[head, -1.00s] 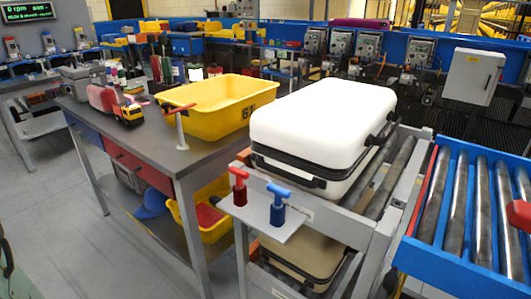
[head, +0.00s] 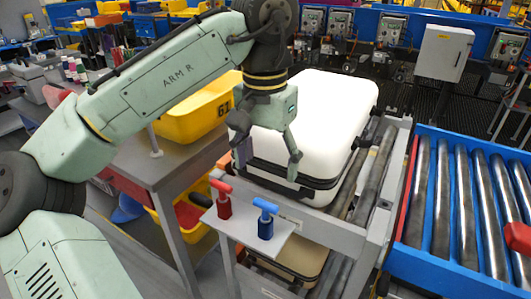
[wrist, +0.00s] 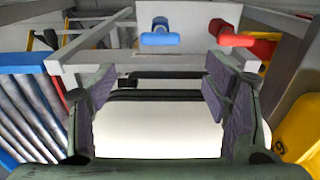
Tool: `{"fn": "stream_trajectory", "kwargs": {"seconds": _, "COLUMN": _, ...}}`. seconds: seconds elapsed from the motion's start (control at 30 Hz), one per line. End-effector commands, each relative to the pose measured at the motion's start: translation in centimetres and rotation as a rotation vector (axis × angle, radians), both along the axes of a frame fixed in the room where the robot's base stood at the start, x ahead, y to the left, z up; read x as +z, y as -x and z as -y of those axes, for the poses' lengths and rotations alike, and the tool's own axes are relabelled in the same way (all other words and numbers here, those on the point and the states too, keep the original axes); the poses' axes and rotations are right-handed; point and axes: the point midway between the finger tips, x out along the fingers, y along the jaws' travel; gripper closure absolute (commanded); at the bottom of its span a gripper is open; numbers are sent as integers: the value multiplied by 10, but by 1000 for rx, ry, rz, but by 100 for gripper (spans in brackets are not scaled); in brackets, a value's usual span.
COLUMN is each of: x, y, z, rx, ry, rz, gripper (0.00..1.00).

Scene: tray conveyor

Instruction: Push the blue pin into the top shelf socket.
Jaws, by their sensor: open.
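The blue pin (head: 265,218), with a T-shaped handle, stands upright on the small grey shelf plate (head: 283,237) at the front of the conveyor frame. A similar red pin (head: 222,198) stands just left of it. In the wrist view the blue pin (wrist: 160,36) is at top centre, beyond the fingertips, with the red pin (wrist: 243,40) to its right. My gripper (head: 268,158) is open and empty, pointing down above and behind the pins, in front of the white case (head: 325,125). Its two fingers (wrist: 165,90) are wide apart in the wrist view. The socket under the blue pin is hidden.
The white case lies on rollers close below my gripper. A blue roller conveyor (head: 407,255) with a red handle (head: 518,238) is at right. A workbench with a yellow bin (head: 190,120) is at left. A tan case (head: 290,257) sits below the shelf plate.

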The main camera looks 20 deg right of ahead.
Motion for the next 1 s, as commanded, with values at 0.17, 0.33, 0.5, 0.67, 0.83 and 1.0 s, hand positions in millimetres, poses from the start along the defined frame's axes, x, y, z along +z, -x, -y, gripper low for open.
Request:
{"fn": "stream_trajectory", "kwargs": {"seconds": 0.17, "x": -14, "y": 4, "z": -6, "rx": 5, "ry": -40, "rz": -26, "gripper": 30}}
{"fn": "stream_trajectory", "kwargs": {"seconds": 0.33, "x": -42, "y": 4, "z": -6, "rx": 4, "ry": -38, "rz": -25, "gripper": 30}}
{"fn": "stream_trajectory", "kwargs": {"seconds": 0.5, "x": -73, "y": 4, "z": -5, "rx": 3, "ry": -36, "rz": -24, "gripper": 30}}
{"fn": "stream_trajectory", "kwargs": {"seconds": 0.67, "x": -95, "y": 4, "z": -5, "rx": 3, "ry": -35, "rz": -23, "gripper": 30}}
{"fn": "stream_trajectory", "kwargs": {"seconds": 0.83, "x": -106, "y": 4, "z": -5, "rx": 2, "ry": -34, "rz": -21, "gripper": 30}}
{"fn": "stream_trajectory", "kwargs": {"seconds": 1.0, "x": -109, "y": 4, "z": -4, "rx": 2, "ry": -33, "rz": -22, "gripper": 30}}
